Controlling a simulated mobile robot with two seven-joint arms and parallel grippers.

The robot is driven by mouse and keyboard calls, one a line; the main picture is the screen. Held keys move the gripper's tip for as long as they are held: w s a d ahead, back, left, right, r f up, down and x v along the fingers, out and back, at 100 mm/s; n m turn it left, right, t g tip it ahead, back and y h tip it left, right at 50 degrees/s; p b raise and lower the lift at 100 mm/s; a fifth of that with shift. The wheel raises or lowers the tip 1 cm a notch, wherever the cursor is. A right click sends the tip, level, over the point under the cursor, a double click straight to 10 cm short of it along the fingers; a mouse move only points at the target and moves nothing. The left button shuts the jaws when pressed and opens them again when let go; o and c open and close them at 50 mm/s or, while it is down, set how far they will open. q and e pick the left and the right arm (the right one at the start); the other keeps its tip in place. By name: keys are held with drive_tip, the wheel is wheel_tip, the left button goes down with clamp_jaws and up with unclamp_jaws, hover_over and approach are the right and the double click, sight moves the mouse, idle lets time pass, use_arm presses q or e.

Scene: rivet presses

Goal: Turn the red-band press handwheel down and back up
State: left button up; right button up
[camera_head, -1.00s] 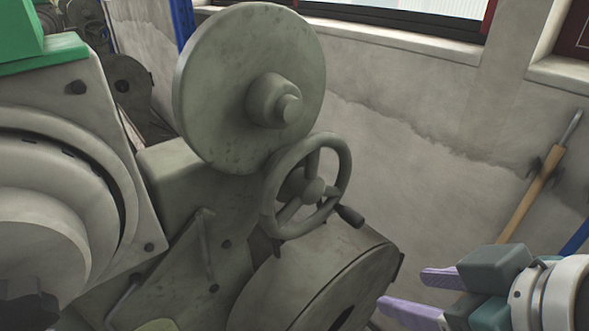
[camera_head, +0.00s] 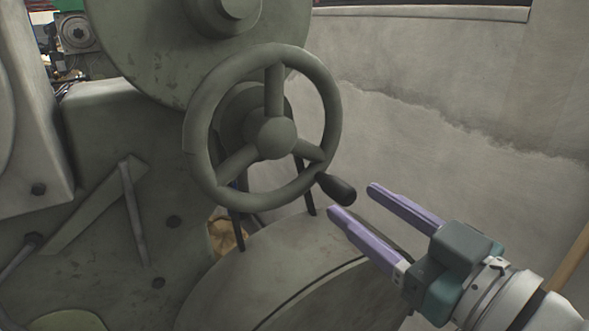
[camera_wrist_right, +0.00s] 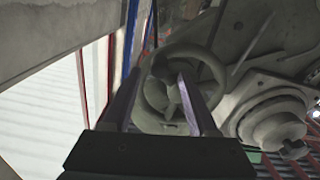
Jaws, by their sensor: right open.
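The grey-green three-spoke handwheel (camera_head: 274,138) of the press is in the middle of the head view. Its dark crank knob (camera_head: 336,189) sticks out at the wheel's lower right. My right gripper (camera_head: 350,199) is open and empty, its two purple fingers pointing at the knob from the lower right. I cannot tell whether a finger touches the knob. In the right wrist view the handwheel (camera_wrist_right: 165,112) lies beyond and between the two fingers. No red band shows on the press. My left gripper is not in view.
A large round disc (camera_head: 150,60) of the machine stands behind and above the wheel. A rounded drum housing (camera_head: 225,290) lies below it. A bare wall (camera_head: 450,90) is at the right. A grey machine block (camera_head: 40,140) fills the left side.

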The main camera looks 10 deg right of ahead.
sight(352, 200)
drive_tip(key=shift+x, duration=2.3)
clamp_jaws()
